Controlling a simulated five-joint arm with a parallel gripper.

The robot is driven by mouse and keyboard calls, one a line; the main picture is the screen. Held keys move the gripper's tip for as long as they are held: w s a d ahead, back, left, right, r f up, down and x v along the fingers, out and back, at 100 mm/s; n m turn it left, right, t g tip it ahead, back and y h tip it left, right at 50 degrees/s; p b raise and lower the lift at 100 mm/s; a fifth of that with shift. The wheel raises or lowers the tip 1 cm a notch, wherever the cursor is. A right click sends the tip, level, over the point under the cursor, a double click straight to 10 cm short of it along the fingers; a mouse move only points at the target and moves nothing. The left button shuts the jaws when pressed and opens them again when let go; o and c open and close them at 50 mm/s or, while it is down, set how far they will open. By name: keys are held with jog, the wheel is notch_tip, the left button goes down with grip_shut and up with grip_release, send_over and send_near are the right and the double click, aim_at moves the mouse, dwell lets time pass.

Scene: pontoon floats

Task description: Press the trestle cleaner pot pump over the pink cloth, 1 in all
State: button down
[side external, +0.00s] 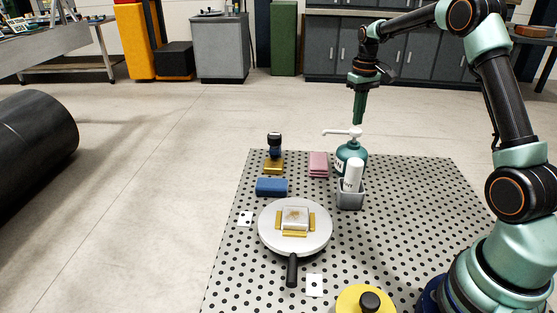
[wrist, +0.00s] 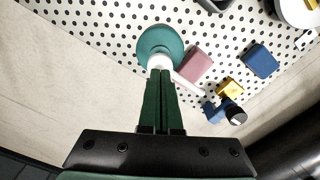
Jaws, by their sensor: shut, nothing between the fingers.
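The cleaner pot is a teal bottle (side external: 348,153) with a white pump head (side external: 354,131); it stands upright on the perforated table. Its long spout points left, towards the folded pink cloth (side external: 318,164). My gripper (side external: 358,121) is shut and empty, pointing down, with its tips just above the pump head; I cannot tell whether they touch. In the wrist view my green fingers (wrist: 160,74) lie together and partly cover the pump head, with the teal bottle (wrist: 158,42) beyond. The spout (wrist: 187,84) reaches past the edge of the pink cloth (wrist: 192,66).
A grey holder (side external: 350,200) with a white bottle (side external: 353,174) stands close in front of the pot. A blue block (side external: 272,187), a dark-topped tool on a yellow block (side external: 274,166), and a round pan (side external: 266,235) lie to the left. The table's right part is clear.

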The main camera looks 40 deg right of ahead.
aim_at(356, 130)
dwell(0.4)
jog(key=shift+f, duration=1.55)
jog(key=shift+r, duration=1.55)
jog(key=shift+r, duration=3)
